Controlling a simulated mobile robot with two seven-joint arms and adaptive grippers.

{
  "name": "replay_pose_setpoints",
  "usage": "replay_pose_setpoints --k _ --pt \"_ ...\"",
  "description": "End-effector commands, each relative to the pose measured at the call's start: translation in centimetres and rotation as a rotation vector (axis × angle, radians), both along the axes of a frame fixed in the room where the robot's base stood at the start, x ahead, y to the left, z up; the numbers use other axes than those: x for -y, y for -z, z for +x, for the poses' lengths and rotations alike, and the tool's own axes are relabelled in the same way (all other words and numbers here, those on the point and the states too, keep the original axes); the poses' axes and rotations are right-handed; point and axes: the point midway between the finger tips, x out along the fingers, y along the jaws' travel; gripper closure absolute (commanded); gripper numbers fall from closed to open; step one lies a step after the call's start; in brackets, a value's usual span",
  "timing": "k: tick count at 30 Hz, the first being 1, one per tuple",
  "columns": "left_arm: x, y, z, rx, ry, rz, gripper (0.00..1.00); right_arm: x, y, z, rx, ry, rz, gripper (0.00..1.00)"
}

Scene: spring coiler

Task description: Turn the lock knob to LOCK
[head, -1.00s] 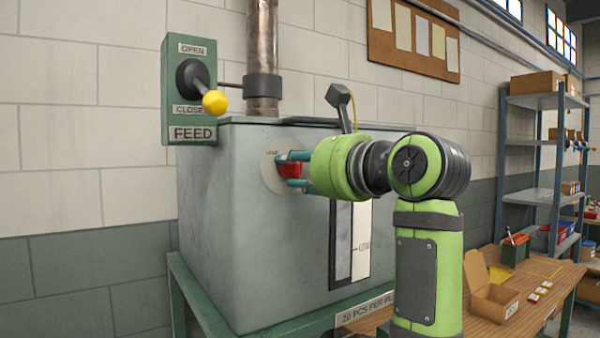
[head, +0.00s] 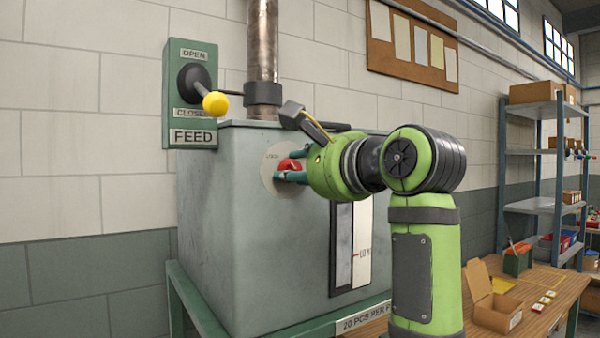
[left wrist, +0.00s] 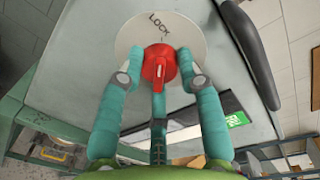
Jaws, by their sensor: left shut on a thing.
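The red lock knob (head: 289,164) sits on a pale round plate on the front of the grey machine box. In the left wrist view the knob (left wrist: 160,66) is near the top middle, with the word LOCK on the plate (left wrist: 140,32) above it. My left gripper (head: 285,171) reaches the knob from the right. Its teal fingers (left wrist: 160,72) are closed around the knob's sides, with a third finger below. The fingers hide part of the knob, and I cannot tell exactly where its pointer aims. My right gripper is in neither view.
A green FEED box (head: 191,92) with a yellow-tipped lever (head: 215,104) hangs on the wall at the left. A vertical pipe (head: 263,50) rises behind the machine box (head: 245,240). A wooden bench (head: 550,310) with an open carton (head: 492,300) stands at the right.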

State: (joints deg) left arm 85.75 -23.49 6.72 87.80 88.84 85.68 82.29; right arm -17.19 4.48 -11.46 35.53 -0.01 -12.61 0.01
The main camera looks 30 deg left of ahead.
Motion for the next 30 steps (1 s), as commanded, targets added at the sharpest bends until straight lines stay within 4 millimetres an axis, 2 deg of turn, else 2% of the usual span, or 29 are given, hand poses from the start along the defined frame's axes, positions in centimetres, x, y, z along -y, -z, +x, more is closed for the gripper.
replay_pose_setpoints --k 7,20,21,22,23,30 --pt "-0.05 -0.37 -0.13 0.06 0.0 -0.014 0.97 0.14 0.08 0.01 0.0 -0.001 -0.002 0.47" --pt "-0.04 -0.39 -0.13 0.068 0.001 -0.017 0.97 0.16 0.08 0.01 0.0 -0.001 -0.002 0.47" --pt "-0.04 -0.39 -0.13 0.068 0.001 -0.017 0.56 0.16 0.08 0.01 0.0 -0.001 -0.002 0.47" --pt "-0.04 -0.39 -0.13 0.068 0.001 -0.017 0.44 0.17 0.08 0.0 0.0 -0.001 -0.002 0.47" --pt "-0.03 -0.36 -0.12 0.067 0.001 -0.017 0.41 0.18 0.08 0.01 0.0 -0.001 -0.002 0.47" --pt "-0.02 -0.16 -0.05 0.061 0.0 -0.02 0.41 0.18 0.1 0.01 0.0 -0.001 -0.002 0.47"
